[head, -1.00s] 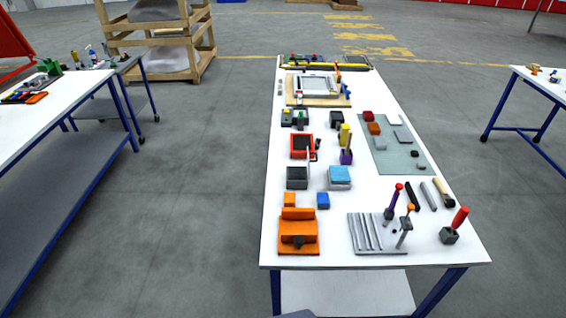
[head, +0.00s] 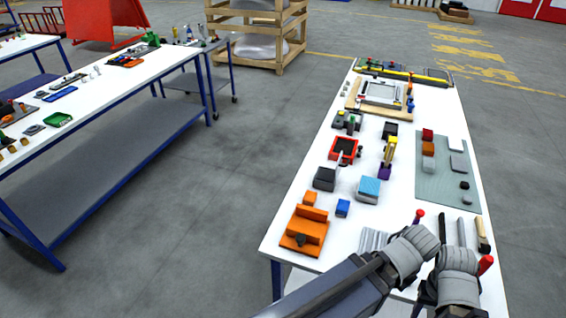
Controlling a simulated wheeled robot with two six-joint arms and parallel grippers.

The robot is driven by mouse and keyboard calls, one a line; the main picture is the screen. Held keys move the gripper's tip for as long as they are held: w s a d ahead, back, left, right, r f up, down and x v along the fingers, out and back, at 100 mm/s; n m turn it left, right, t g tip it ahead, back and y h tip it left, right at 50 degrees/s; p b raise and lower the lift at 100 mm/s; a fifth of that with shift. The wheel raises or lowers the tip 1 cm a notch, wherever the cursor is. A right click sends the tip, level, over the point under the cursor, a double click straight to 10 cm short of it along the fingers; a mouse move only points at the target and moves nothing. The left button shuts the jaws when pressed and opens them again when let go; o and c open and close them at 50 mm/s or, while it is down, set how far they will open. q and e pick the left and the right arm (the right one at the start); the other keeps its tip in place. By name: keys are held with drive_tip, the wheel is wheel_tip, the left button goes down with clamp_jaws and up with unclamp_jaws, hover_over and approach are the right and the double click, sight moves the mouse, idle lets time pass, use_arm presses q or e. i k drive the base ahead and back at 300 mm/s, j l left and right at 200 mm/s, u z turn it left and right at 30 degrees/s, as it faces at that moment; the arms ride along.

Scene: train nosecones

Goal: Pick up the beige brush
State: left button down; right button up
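The beige brush (head: 482,234), with a pale beige body and a dark end, lies at the right edge of the white table in the head view. My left arm comes in from the lower left and bends over the table's front right part. Its grey wrist is just left of and nearer than the brush, apart from it in the picture. My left gripper (head: 440,293) is mostly hidden behind the wrist, so its fingers cannot be read. My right gripper is not in view.
A black rod (head: 442,228) and a grey rod (head: 461,231) lie left of the brush. A red-handled tool (head: 486,265) stands close by the wrist. The grey grooved block (head: 373,240) is partly covered by my arm. An orange vise (head: 305,232) stands front left.

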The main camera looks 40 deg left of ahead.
sight(386, 165)
drive_tip(key=i+u, duration=0.15)
drive_tip(key=u, duration=0.2)
drive_tip(key=i+l+u, duration=0.15)
drive_tip(key=u, duration=0.25)
drive_tip(key=i+l+u, duration=0.1)
drive_tip(key=u, duration=0.25)
drive_tip(key=l+u, duration=0.15)
drive_tip(key=u, duration=0.25)
drive_tip(key=k+l+u, duration=0.1)
drive_tip(key=u, duration=0.35)
drive_tip(key=k+l+u, duration=0.1)
drive_tip(key=u, duration=0.3)
drive_tip(key=k+l+u, duration=0.1)
drive_tip(key=u, duration=0.15)
drive_tip(key=k+z, duration=0.15)
drive_tip(key=z, duration=0.35)
drive_tip(key=k+l+z, duration=0.1)
drive_tip(key=z, duration=0.4)
drive_tip(key=l+z, duration=0.15)
drive_tip(key=z, duration=0.35)
drive_tip(key=k+l, duration=0.05)
